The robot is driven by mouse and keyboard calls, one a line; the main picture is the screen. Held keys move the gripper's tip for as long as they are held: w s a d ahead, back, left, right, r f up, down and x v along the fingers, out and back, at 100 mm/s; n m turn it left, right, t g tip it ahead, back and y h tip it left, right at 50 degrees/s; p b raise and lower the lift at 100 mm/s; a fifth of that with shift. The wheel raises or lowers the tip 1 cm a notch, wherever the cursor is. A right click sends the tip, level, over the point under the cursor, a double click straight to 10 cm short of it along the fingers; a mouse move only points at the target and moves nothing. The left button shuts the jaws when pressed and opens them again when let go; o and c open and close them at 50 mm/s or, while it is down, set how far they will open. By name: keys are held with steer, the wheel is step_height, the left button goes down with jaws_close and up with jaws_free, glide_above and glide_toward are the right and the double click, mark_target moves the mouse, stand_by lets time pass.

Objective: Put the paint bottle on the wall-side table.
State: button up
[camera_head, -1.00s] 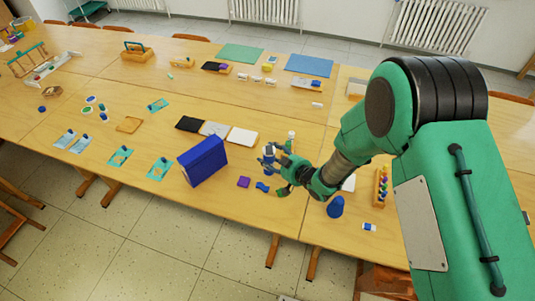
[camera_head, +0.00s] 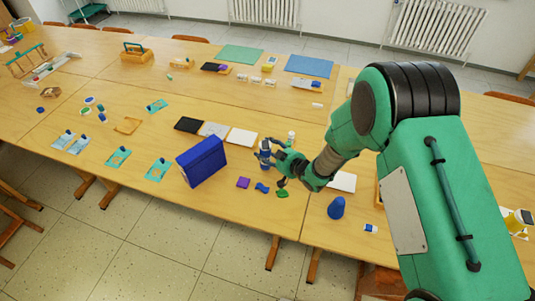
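A small dark blue bottle with a pale top (camera_head: 265,148) stands on the near wooden table, right of the white pad. It looks like the paint bottle, but no label is readable. My gripper (camera_head: 268,155) reaches in from the right, with its fingers close around or beside the bottle. The fingers partly cover it, and I cannot tell whether they touch or are closed on it. Which table counts as the wall-side one is not marked; the far row of tables (camera_head: 345,105) lies toward the radiators.
A big blue box (camera_head: 202,161) stands left of my gripper. A small white bottle (camera_head: 291,138) is just behind it. A blue cone (camera_head: 336,208) and purple block (camera_head: 243,183) lie nearer. Green (camera_head: 240,54) and blue (camera_head: 308,65) mats lie at the back.

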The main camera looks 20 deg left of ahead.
steer(key=shift+f, duration=0.7)
steer(key=shift+f, duration=0.1)
steer(key=o, duration=1.5)
steer(key=shift+o, duration=0.2)
steer(key=shift+s+d+r, duration=0.25)
steer(key=shift+d+r, duration=0.1)
steer(key=shift+d, duration=0.1)
steer(key=p+v, duration=0.2)
steer(key=v, duration=0.9)
steer(key=shift+a+f, duration=0.1)
